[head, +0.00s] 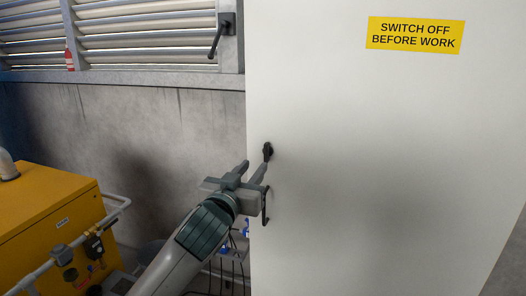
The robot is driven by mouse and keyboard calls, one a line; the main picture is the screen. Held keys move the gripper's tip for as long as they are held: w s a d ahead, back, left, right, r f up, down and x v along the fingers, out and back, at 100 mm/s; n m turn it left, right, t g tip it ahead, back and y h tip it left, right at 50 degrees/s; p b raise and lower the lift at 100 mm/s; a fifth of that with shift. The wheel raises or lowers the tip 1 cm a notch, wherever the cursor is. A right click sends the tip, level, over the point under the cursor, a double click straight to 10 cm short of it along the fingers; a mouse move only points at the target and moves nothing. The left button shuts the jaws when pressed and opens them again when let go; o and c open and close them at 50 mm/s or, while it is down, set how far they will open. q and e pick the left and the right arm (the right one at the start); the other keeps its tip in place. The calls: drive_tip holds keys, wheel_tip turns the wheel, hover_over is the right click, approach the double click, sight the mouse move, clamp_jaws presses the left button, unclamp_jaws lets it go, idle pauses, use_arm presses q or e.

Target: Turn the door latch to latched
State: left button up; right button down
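The white door (375,190) fills the right half of the head view. A small black latch (267,151) sits near its left edge, with its longer side roughly upright. A thin black pull handle (265,208) is below it, partly behind my gripper. My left gripper (254,168) is just below and left of the latch, pointing up toward it. Its two fingers are apart with nothing seen between them. The right finger's tip is close to the latch; I cannot tell whether they touch. My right gripper is not in view.
A yellow sign (415,35) is high on the door. A yellow machine (45,215) with a pale pipe rail (75,243) stands at lower left. A louvred window (145,35) with a black lever (219,38) is at upper left, above a grey wall (150,125).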

sight(265, 153)
use_arm(q)
drive_tip(key=p+x, duration=0.3)
drive_tip(key=x, duration=0.5)
drive_tip(key=shift+w+d, duration=0.1)
drive_tip(key=shift+w, duration=0.3)
clamp_jaws()
